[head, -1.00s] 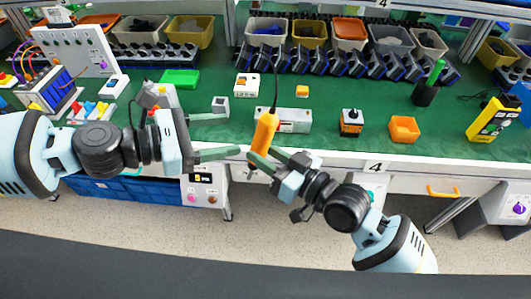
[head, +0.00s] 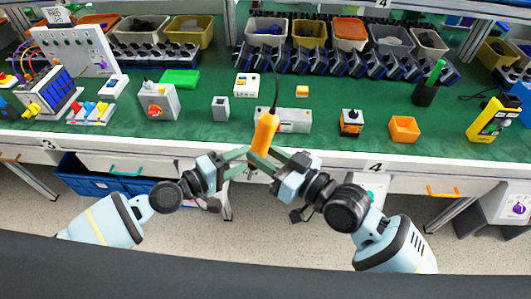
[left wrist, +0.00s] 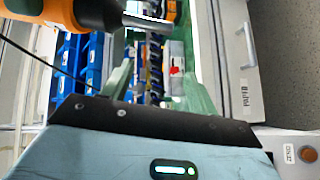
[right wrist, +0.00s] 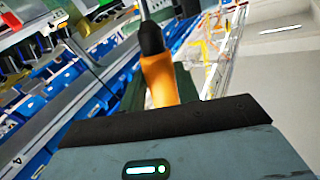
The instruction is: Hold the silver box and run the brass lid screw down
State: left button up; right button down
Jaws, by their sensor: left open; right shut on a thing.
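A small silver-grey box (head: 220,108) stands upright on the green bench top in the head view, left of the centre. Its brass lid screw is too small to make out. My right gripper (head: 262,157) is shut on an orange electric screwdriver (head: 265,131), held at the bench's front edge; the screwdriver also shows in the right wrist view (right wrist: 158,80). My left gripper (head: 247,155) is open, its fingers close beside the screwdriver's lower end. In the left wrist view, the screwdriver's dark nose (left wrist: 95,14) and metal shaft (left wrist: 148,22) cross above the open fingers.
A long grey box (head: 295,122) stands behind the screwdriver. A cord rises from the screwdriver.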

jog(key=shift+r, duration=0.1)
pick_arm(q)
jog(key=s+d+f+m+y, duration=0.1)
jog(key=s+f+m+y, duration=0.35)
jog(key=s+f, duration=0.85)
pick_arm(e)
jog(key=c, duration=1.5)
grip_release()
jog(key=shift+c, duration=0.2)
pick_arm(q)
jog(key=s+a+f+m+y, duration=0.1)
jog(key=s+a+f+y, duration=0.1)
jog(key=s, duration=0.3)
jog(key=s+a+f+m+g+y, duration=0.1)
jog(key=s+a+f+m, duration=0.1)
jog(key=s+a, duration=0.3)
jog(key=s+a+f+m+g+y, duration=0.1)
jog(key=s+a+f+y, duration=0.1)
jog(key=s, duration=0.4)
jog(key=shift+a+f+m+y, duration=0.35)
jog(key=shift+a+f, duration=0.45)
jog(key=shift+a, duration=0.05)
pick_arm(e)
grip_shut()
pick_arm(q)
jog(key=shift+s, duration=0.1)
